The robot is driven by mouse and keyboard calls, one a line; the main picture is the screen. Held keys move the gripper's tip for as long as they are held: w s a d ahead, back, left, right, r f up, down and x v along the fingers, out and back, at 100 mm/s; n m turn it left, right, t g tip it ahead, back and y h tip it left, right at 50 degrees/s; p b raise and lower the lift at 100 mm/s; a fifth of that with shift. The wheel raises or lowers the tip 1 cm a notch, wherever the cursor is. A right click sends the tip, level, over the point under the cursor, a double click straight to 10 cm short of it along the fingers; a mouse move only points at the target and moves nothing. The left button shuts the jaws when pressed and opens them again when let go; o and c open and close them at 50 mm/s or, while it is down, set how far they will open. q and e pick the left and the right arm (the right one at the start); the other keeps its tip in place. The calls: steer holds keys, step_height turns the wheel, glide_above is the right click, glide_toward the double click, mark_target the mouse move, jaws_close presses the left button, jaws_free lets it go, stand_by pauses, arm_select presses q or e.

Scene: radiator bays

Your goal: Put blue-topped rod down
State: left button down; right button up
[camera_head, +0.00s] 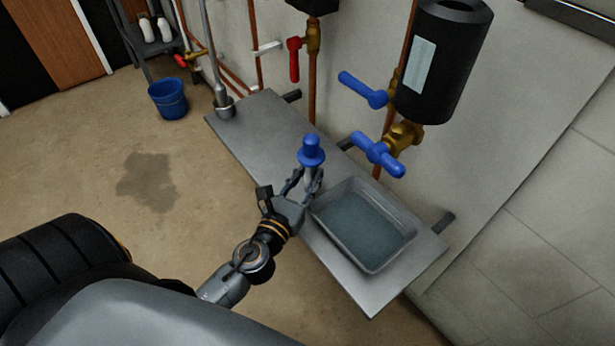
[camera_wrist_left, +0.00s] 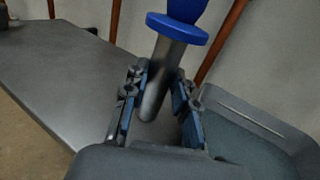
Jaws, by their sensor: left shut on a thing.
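The blue-topped rod (camera_head: 311,152) has a blue knob and collar over a grey metal shaft. My left gripper (camera_head: 304,184) is shut on its shaft, below the collar, above the grey shelf (camera_head: 262,135). In the left wrist view the shaft (camera_wrist_left: 165,72) is between the two fingers of the left gripper (camera_wrist_left: 160,92), slightly tilted in that picture. I cannot tell whether the rod's lower end touches the shelf. My right gripper is not in view.
A grey tray (camera_head: 404,246) of bluish liquid sits on the shelf just right of the gripper. A grey upright rod (camera_head: 222,98) stands at the shelf's far left end. Blue valve handles (camera_head: 378,155) and a black cylinder (camera_head: 445,60) are on the wall. The shelf between is clear.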

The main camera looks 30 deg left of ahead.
arm_select(q)
steer(key=shift+f, duration=0.1)
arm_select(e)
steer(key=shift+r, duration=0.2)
arm_select(q)
steer(key=c, duration=1.1)
jaws_free()
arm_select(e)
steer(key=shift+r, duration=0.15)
